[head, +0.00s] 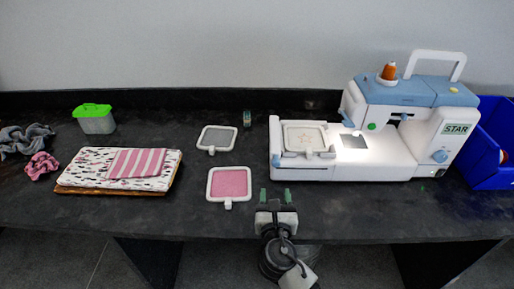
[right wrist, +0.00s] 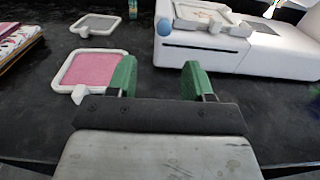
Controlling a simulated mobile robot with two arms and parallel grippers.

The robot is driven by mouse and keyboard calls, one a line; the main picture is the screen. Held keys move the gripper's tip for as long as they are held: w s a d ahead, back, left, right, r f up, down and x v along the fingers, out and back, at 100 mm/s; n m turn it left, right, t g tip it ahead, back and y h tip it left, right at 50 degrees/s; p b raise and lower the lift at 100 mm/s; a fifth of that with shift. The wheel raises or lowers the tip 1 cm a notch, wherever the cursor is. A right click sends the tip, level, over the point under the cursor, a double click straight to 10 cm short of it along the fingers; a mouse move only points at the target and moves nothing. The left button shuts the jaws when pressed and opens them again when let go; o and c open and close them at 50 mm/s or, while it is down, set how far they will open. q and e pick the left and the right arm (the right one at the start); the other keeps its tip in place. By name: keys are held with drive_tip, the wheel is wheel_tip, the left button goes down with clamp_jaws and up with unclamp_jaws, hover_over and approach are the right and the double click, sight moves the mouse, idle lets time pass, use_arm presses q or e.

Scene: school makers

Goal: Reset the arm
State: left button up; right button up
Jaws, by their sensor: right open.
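My right gripper (head: 275,192) is open and empty, with green fingertips spread apart; the fingers also show in the right wrist view (right wrist: 160,80). It hovers over the front part of the black table, in front of the sewing machine's left end. The white and blue sewing machine (head: 420,95) stands on the right with a hoop (head: 305,124) on its bed. A hoop with pink cloth (head: 229,184) lies left of my right gripper, apart from it. My left gripper is in neither view.
A grey-cloth hoop (head: 217,138) and a small spool (head: 247,118) lie behind the pink one. Folded fabric (head: 95,170) on a board, a green-lidded box (head: 96,121) and scrunched cloths (head: 41,164) are on the left. A blue bin (head: 490,165) stands far right.

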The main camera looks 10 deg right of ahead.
drive_tip(key=s+d+f+m+g, duration=0.1)
drive_tip(key=s+m, duration=0.1)
drive_tip(key=m, duration=0.1)
drive_tip(key=s+d+f+m+g+h, duration=0.1)
drive_tip(key=s+d+m+g, duration=0.1)
drive_tip(key=m, duration=0.2)
drive_tip(key=s+d+f+m+g, duration=0.1)
drive_tip(key=s+d+m, duration=0.1)
drive_tip(key=m, duration=0.2)
drive_tip(key=shift+d+f+g+h, duration=0.1)
drive_tip(key=shift+f+g+h, duration=0.2)
drive_tip(key=shift+f+g, duration=0.1)
drive_tip(key=s+d+f+m+g+y, duration=0.1)
drive_tip(key=s+m+g+y, duration=0.3)
drive_tip(key=s+m, duration=0.6)
drive_tip(key=s+f+m+g+y, duration=0.2)
drive_tip(key=s+m+g, duration=0.3)
drive_tip(key=s+m, duration=0.45)
wheel_tip(320, 180, down, 27)
drive_tip(key=s+g, duration=0.2)
drive_tip(key=s+d+f, duration=0.2)
drive_tip(key=s+f, duration=1.3)
drive_tip(key=shift+s+d+g, duration=0.2)
drive_tip(key=shift+d+g, duration=0.2)
